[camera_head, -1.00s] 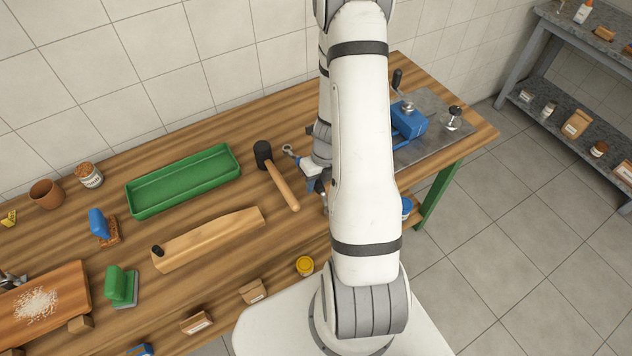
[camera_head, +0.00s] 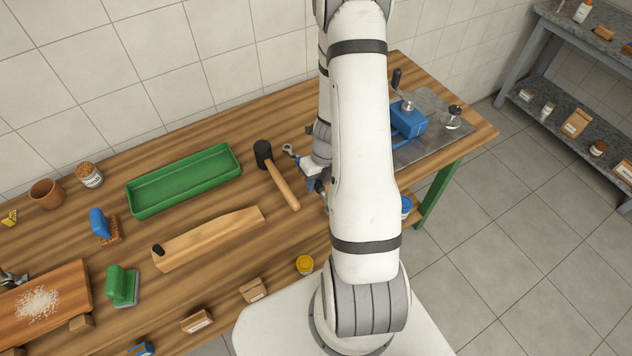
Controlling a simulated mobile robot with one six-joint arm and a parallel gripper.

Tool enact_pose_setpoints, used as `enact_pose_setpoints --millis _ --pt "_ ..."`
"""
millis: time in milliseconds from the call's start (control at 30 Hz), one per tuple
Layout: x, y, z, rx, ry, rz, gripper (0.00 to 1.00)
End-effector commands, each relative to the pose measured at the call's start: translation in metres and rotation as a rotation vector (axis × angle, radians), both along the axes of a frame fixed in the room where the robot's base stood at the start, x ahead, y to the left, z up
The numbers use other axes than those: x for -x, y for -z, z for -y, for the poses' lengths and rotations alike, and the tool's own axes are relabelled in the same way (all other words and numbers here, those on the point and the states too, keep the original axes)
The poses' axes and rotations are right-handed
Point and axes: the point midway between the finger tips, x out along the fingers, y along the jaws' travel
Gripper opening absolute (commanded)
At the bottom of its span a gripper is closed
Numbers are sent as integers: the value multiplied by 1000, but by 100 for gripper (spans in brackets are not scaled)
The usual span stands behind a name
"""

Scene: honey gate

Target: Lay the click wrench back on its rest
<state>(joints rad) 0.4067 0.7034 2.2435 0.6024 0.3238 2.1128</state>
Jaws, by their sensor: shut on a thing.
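The click wrench (camera_head: 289,150) shows only in part, its grey ring head pointing up and left just right of the mallet's head. The rest of it is hidden by my gripper and arm. My gripper (camera_head: 316,181) is mostly behind my own white arm, over the right part of the bench, and is shut on the wrench. I cannot tell whether the wrench touches anything below. No wrench rest can be made out for sure.
A black-headed mallet (camera_head: 278,176) lies close left of my gripper. A green tray (camera_head: 184,204) and a long wooden block (camera_head: 210,241) lie further left. A blue device (camera_head: 408,120) stands on a grey plate (camera_head: 428,152) at right.

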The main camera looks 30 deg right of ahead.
Motion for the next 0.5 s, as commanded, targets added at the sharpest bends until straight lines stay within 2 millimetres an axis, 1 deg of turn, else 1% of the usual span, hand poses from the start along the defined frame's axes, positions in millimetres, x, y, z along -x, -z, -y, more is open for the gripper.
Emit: enact_pose_setpoints --millis 500 --pt "0 11 0 0 -1 0 0"
